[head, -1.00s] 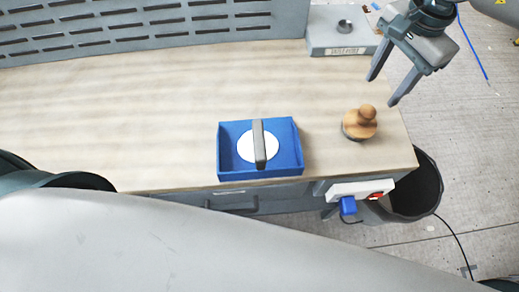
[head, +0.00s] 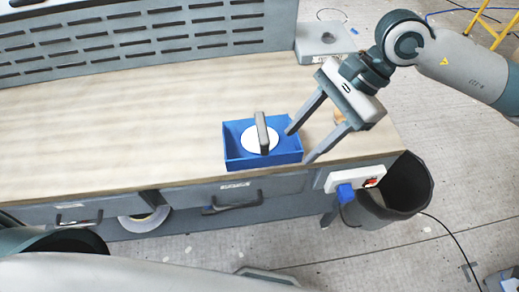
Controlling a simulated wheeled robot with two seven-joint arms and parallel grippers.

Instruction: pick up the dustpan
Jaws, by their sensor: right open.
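The blue dustpan (head: 235,163) sits on the wooden workbench near its front edge, as a shallow open box. A dark grey handle (head: 262,132) stands across a white disc inside it. My right gripper (head: 299,146) is open, its two fingers pointing left and down at the dustpan's right side. The fingertips are close to the right wall; I cannot tell whether they touch it. My left gripper is not in view.
A wooden-knobbed object (head: 339,117) is mostly hidden behind my right gripper. A grey block (head: 325,43) stands at the back right. A power strip (head: 355,178) is on the front edge, above a black bin (head: 400,190). The bench (head: 110,130) left of the dustpan is clear.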

